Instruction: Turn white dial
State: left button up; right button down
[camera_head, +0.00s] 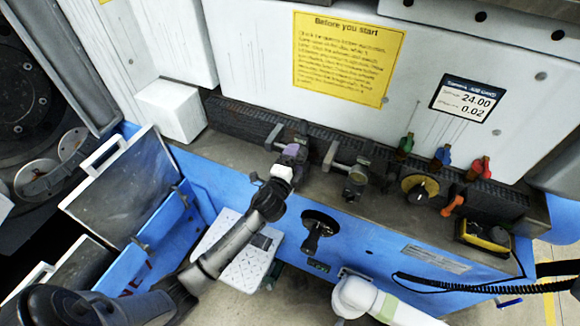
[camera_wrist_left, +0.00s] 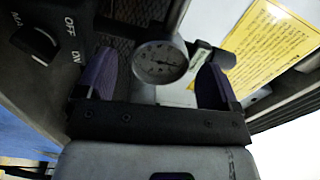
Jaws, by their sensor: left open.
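A round dial with a pale face and dark markings (camera_wrist_left: 160,62) shows in the left wrist view, between the two purple fingers of my left gripper (camera_wrist_left: 155,74). The fingers are open, with a visible gap on each side of the dial. In the head view my left gripper (camera_head: 292,152) is at the back ledge of the machine, by a metal fixture. There the gripper hides most of what lies between its fingers, and I cannot make out the dial face. My right gripper cannot be made out in either view.
A second metal fixture (camera_head: 350,172) stands just right of my left gripper. A yellow-and-black round knob (camera_head: 419,188) and coloured-handled tools (camera_head: 442,156) are farther right. A black switch knob (camera_wrist_left: 36,42) marked OFF is at the wrist view's left. A yellow notice (camera_head: 347,58) hangs behind.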

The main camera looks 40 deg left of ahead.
pick_arm(q)
jog(key=v, duration=1.3)
jog(key=shift+s+d, duration=0.15)
jog(key=shift+s, duration=0.2)
